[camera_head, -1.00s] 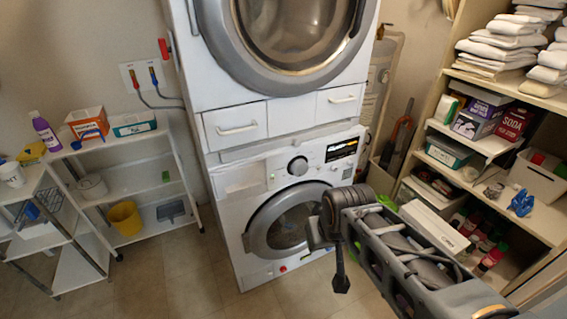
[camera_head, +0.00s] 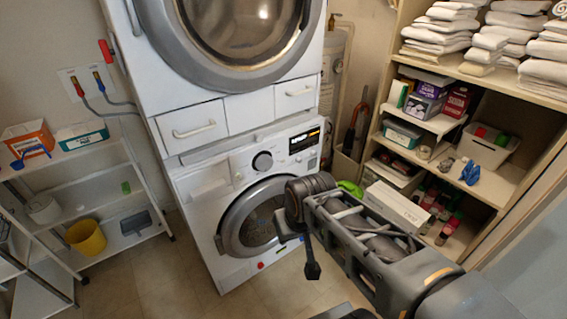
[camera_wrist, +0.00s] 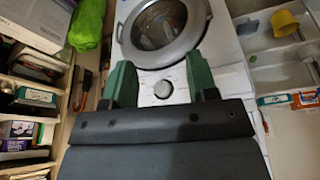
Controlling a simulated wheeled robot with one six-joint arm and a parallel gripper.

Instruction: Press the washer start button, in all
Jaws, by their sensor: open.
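The white washer (camera_head: 192,195) is the lower machine of a stack, with a grey round door (camera_head: 232,222). Its panel has a dark round knob (camera_head: 262,161) and a lit display (camera_head: 304,141). I cannot make out which small mark is the start button. The wrist view shows the washer door (camera_wrist: 160,25) at the top and the knob (camera_wrist: 163,89) below it, between my fingers. My gripper (camera_wrist: 161,75) is open and empty, with two green fingers spread. In the head view my arm stands in front of the washer's right side, apart from the panel.
A dryer (camera_head: 135,75) with drawers beneath it sits on top. Shelves (camera_head: 480,68) with towels, boxes and bottles stand on the right. A white rack (camera_head: 92,172) with a yellow bucket (camera_head: 86,237) stands on the left. Floor (camera_head: 165,285) is clear before the washer's left.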

